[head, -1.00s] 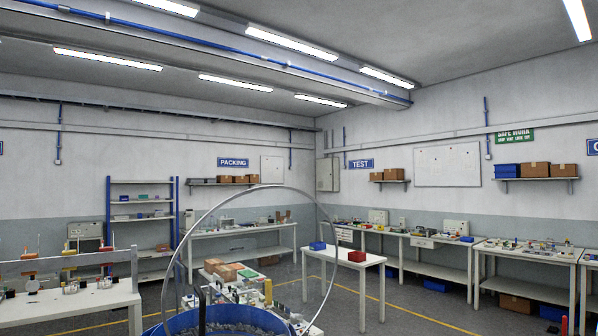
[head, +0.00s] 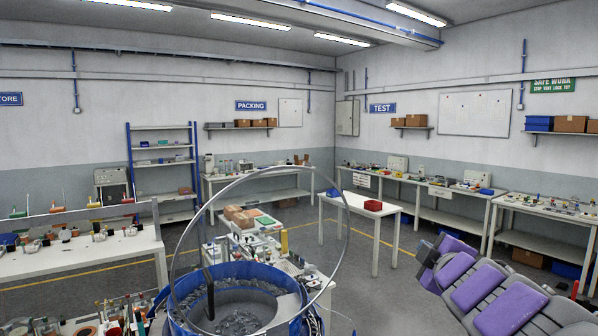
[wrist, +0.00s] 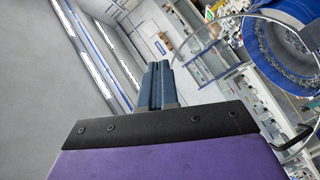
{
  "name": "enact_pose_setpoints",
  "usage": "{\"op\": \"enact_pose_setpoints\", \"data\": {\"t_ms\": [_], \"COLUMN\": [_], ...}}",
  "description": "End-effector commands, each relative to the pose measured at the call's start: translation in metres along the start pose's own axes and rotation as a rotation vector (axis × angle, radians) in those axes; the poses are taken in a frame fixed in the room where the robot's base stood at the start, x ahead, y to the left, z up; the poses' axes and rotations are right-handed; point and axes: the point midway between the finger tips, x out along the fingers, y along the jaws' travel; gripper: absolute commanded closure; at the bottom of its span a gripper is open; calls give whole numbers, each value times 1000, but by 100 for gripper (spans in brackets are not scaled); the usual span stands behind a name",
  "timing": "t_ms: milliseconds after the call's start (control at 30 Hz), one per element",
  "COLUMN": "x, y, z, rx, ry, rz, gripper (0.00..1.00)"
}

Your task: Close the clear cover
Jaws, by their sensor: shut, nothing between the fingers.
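The clear cover (head: 262,172) is a round transparent disc with a thin grey rim. It stands raised and tilted open over the blue bowl (head: 180,318) at the lower middle of the head view. A dark upright bar, perhaps its handle, shows at its lower left. Grey pieces lie inside the bowl. In the wrist view the bowl (wrist: 249,48) is at the upper right, with part of the cover's curved rim near it. My gripper (wrist: 157,66) shows there with its blue-grey fingers together and empty, apart from the cover. My purple arm is at the right of the head view.
Cardboard boxes (head: 243,216) sit on a bench just beyond the cover. A cluttered white bench (head: 80,262) is at left. Grey floor between the red-bin table and my arm is clear.

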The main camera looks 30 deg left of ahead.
Motion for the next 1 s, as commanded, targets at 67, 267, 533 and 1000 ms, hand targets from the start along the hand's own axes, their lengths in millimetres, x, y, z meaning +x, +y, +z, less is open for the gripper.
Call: {"op": "enact_pose_setpoints", "data": {"t_ms": [67, 267, 533, 1000], "x": [18, 28, 19, 64], "y": [9, 12, 1, -4], "z": [-52, -159, -211, -255], "rx": [-103, -320, -436, -443], "ry": [156, 502, 703, 711], "rz": [29, 100, 134, 131], "gripper": [100, 100, 100, 100]}}
